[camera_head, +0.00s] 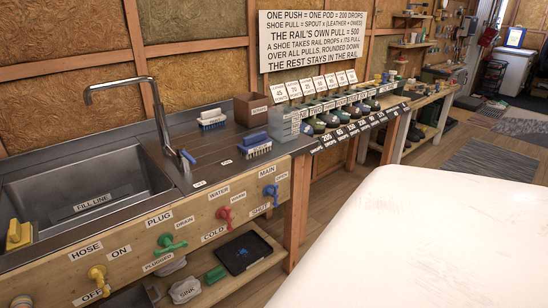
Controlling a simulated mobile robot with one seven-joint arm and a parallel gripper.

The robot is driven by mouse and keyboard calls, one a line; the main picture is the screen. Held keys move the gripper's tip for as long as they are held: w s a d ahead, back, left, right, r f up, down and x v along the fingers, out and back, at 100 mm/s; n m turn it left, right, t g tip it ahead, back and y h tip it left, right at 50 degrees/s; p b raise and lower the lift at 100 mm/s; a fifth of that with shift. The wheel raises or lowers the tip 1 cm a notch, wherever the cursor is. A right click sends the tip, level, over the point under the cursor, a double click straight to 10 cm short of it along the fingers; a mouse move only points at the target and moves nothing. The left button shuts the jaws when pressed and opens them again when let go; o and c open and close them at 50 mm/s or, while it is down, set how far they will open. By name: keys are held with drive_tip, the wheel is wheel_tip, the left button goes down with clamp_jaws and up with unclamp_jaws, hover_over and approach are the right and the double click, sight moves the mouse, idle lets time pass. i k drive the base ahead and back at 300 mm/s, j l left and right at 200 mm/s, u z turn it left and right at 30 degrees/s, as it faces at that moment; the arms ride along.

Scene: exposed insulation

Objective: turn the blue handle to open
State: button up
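A blue handle (271,193) is mounted at the right end of the wooden front panel (130,237) below the sink counter. A "MAIN" label (267,172) is above it, an "OPEN" label (282,177) is at its upper right, and a "SHUT" label (260,209) is below it. The handle is small, and I cannot tell exactly which label it points to. The tall tap (145,100) also has a blue-tipped lever (188,157). My gripper is not in view.
A red handle (225,217), a green handle (171,243) and a yellow handle (98,277) sit left on the same panel. A shelf below holds a black tray (243,253). A large white rounded surface (440,240) fills the lower right. Wooden floor shows between.

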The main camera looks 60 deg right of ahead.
sight(268, 191)
drive_tip(key=z, duration=1.6)
drive_tip(key=i+l+u, duration=0.15)
drive_tip(key=l, duration=0.2)
drive_tip(key=i+l+u, duration=0.15)
drive_tip(key=l, duration=0.25)
drive_tip(key=i+l+u, duration=0.15)
drive_tip(key=l, duration=0.2)
